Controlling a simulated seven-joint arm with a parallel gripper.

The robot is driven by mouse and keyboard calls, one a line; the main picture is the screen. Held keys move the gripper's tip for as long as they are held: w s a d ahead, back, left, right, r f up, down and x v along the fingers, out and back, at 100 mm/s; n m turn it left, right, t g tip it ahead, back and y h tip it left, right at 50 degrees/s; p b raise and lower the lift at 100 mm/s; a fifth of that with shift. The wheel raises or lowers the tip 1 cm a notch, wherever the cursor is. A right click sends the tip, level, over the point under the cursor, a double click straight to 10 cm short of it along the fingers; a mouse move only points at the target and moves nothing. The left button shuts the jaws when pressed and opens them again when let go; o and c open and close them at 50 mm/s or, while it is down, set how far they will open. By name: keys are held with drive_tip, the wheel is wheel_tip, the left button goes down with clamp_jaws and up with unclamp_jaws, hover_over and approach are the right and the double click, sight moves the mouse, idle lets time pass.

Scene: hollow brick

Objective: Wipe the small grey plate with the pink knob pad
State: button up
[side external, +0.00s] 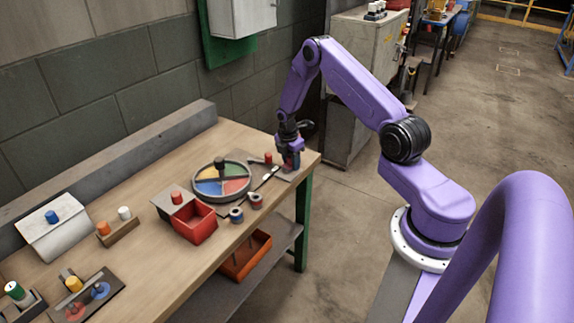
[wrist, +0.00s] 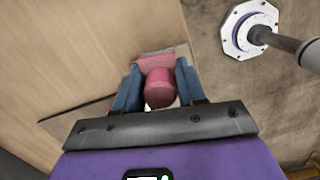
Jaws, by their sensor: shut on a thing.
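My gripper (wrist: 160,88) has its blue fingers shut on the pink knob (wrist: 159,88) of the pad. The flat pink pad (wrist: 154,61) shows beyond the fingers in the wrist view. In the side external view my gripper (side external: 291,160) is low at the far right end of the workbench. A flat grey plate (side external: 284,174) lies there, partly hidden by my gripper. I cannot tell whether the pad touches it.
A red-knobbed piece (side external: 268,158) stands just left of my gripper. The bench (side external: 150,255) ends close to the right of my gripper.

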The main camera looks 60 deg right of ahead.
sight(285, 177)
drive_tip(key=shift+d, duration=0.85)
drive_tip(key=shift+s, duration=0.45)
drive_tip(key=shift+a, duration=3.8)
drive_tip(key=shift+d, duration=3.9)
drive_tip(key=shift+a+r, duration=0.15)
drive_tip(key=shift+r, duration=3.95)
